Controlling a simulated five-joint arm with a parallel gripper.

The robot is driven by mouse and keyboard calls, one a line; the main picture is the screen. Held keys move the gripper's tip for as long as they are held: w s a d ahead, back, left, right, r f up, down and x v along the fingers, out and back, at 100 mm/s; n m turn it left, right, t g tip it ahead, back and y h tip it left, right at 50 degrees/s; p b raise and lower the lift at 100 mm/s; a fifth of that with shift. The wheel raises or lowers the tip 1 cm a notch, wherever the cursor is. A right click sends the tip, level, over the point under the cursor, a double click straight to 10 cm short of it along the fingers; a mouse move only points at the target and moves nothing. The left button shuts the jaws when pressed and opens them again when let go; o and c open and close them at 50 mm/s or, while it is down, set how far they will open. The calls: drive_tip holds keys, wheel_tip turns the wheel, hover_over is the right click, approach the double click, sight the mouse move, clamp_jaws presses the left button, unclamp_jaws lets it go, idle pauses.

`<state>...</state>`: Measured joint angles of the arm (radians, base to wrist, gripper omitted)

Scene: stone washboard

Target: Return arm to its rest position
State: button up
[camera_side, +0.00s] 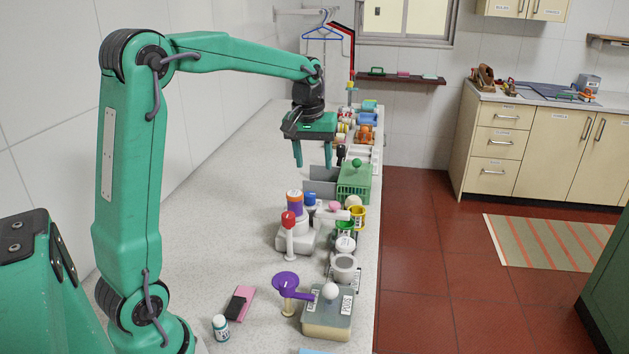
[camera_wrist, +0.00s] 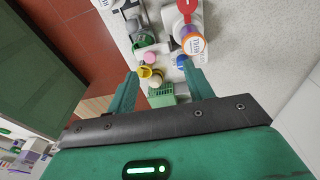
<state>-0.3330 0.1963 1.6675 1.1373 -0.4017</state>
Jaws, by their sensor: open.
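My arm is green and reaches out over the stone counter (camera_side: 200,235). My gripper (camera_side: 313,160) hangs from it with its two fingers pointing down, above the counter's middle. The fingers are apart and nothing shows between them in the side view. In the wrist view my gripper (camera_wrist: 160,85) has its fingers spread at either side, with the counter items beyond and below them. No contact with any item is visible.
A small bottle (camera_side: 221,327) stands near my base. The counter's left part is mostly clear.

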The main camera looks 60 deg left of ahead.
drive_tip(key=s+d+m+t, duration=0.2)
drive_tip(key=s+d+m, duration=0.2)
drive_tip(key=s+d, duration=0.3)
drive_tip(key=s+d+m+t, duration=0.2)
drive_tip(key=s+d+m, duration=0.2)
drive_tip(key=s+d, duration=0.4)
drive_tip(key=s, duration=0.5)
drive_tip(key=shift+s+h, duration=0.3)
drive_tip(key=shift+s, duration=0.1)
